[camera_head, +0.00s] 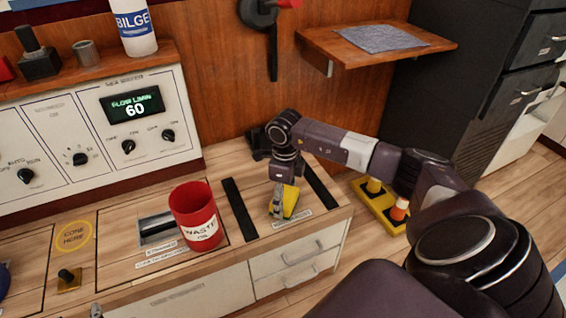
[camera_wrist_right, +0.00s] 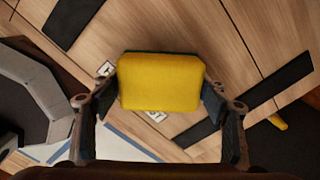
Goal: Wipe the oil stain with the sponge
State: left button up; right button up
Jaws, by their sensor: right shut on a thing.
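My right gripper (camera_head: 283,203) points down over the right end of the wooden counter (camera_head: 330,208). It is shut on a yellow sponge (camera_head: 291,200), which sits between two black strips on the counter. In the right wrist view the sponge (camera_wrist_right: 160,80) is clamped between both fingers, with a dark green edge along one side. I cannot tell whether its underside touches the counter. I cannot make out an oil stain in either view.
A red waste oil bin (camera_head: 193,218) stands left of the gripper. A control panel (camera_head: 95,130) rises behind the counter. A wooden shelf (camera_head: 430,42) with a grey cloth (camera_head: 378,38) is at the upper right. A yellow base (camera_head: 378,207) sits on the floor.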

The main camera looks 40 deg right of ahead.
jog(key=shift+s, duration=0.3)
jog(key=shift+w, duration=0.15)
jog(key=shift+r+p, duration=0.4)
jog(key=shift+r, duration=0.75)
jog(key=shift+r+p, duration=0.45)
jog(key=shift+p, duration=0.1)
jog(key=shift+r+p, duration=0.4)
jog(key=shift+r, duration=0.05)
jog(key=shift+r+p, duration=0.45)
jog(key=shift+r, duration=0.2)
jog(key=shift+r+p, duration=0.5)
jog(key=shift+r, duration=0.15)
pick_arm(q)
jog(key=s+a+f+g+y, duration=0.1)
jog(key=s+a+f+g, duration=0.3)
jog(key=s, duration=0.4)
jog(key=s+a+f+g+y, duration=0.1)
jog(key=s+a+f+g, duration=0.3)
jog(key=s, duration=0.5)
jog(key=shift+s+a+f+n+g+y+p, duration=0.25)
jog(key=shift+f+n+g+p, duration=0.2)
jog(key=shift+g, duration=0.35)
pick_arm(e)
jog(key=shift+r, duration=0.7)
